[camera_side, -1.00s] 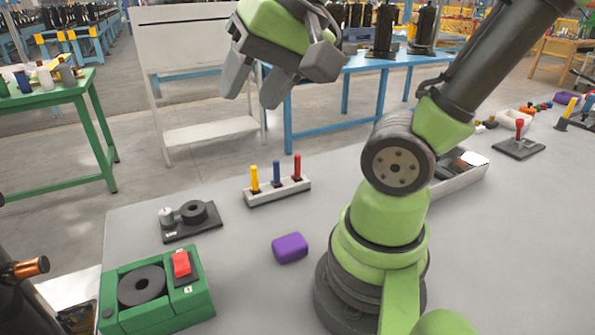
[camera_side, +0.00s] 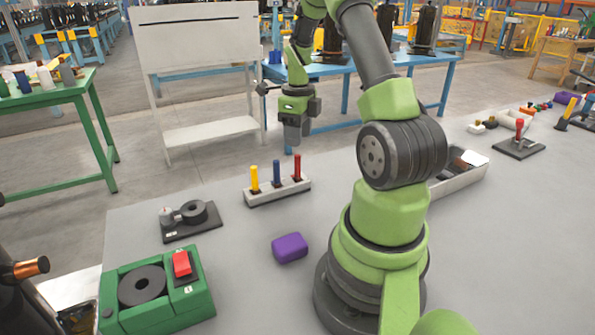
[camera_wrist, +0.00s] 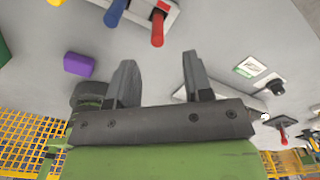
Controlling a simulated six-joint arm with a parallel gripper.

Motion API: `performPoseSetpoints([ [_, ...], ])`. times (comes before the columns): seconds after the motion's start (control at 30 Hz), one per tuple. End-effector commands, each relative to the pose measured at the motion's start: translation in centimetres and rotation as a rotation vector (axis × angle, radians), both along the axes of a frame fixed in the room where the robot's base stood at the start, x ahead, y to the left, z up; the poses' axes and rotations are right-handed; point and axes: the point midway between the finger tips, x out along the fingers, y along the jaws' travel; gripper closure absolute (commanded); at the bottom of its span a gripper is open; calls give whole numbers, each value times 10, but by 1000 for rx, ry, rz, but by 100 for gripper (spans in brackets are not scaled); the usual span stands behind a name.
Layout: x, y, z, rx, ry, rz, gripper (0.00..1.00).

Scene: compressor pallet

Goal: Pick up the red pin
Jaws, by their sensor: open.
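The red pin (camera_side: 297,166) stands upright at the right end of a light-coloured holder block (camera_side: 262,197), beside a blue pin (camera_side: 276,172) and a yellow pin (camera_side: 254,178). My gripper (camera_side: 293,142) points down near the top of the red pin in the side view. In the wrist view the jaws of my gripper (camera_wrist: 158,68) are apart with nothing between them. The red pin (camera_wrist: 157,28) shows ahead of that gap, outside the jaws. The exact distance between fingertips and pin cannot be told.
A purple block (camera_side: 290,248) lies in front of the holder. A dark plate with a ring (camera_side: 194,212) and a green fixture (camera_side: 157,290) are to the left. A grey bin (camera_side: 462,180) stands to the right behind my arm. The table between holder and purple block is clear.

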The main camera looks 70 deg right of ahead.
Motion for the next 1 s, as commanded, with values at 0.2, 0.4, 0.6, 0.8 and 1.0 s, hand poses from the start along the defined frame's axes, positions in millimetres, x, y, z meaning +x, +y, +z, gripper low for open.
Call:
performPoseSetpoints([
  [0.2,0,1,-27,3,2,3,54],
  [0.4,0,3,-50,4,3,5,54],
  [0.6,1,3,-77,2,1,5,54],
  [0.8,1,3,-81,0,-1,6,54],
  [1.0,1,3,-81,0,-1,5,79],
])
